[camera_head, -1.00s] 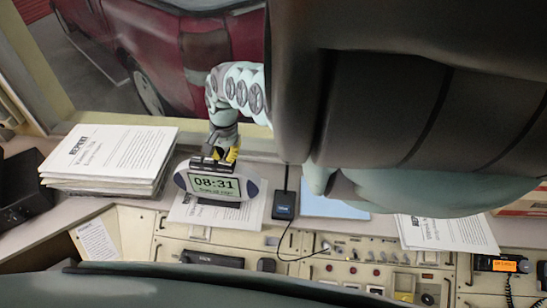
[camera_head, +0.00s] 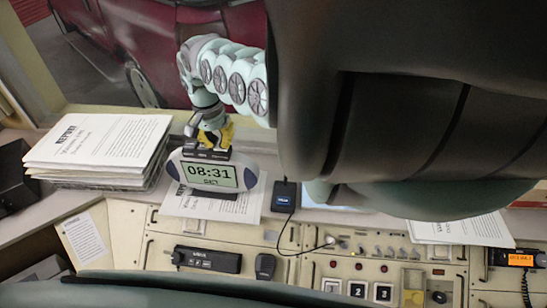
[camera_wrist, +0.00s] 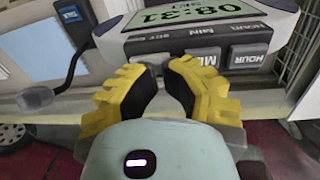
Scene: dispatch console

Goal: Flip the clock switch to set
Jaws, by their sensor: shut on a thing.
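The clock (camera_head: 246,178) is a rounded grey and dark-blue body standing on the console's back ledge. Its screen reads 08:31 with SET below. My gripper (camera_head: 215,140) has yellow fingers and is at the clock's top edge, pointing down. In the wrist view, my gripper (camera_wrist: 163,82) has its fingertips at the clock's button bar (camera_wrist: 178,45), beside the HOUR button (camera_wrist: 246,58) and the MIN button (camera_wrist: 204,57). The fingers look close together with a small gap. The clock switch is hidden at the fingertips, by the SET label.
A paper stack (camera_head: 105,145) stands left of the clock, and a loose sheet (camera_head: 180,205) lies under it. A small black device (camera_head: 285,196) with a cable is to the right. Console panels with buttons lie in front. A window with a red car (camera_head: 140,35) is behind.

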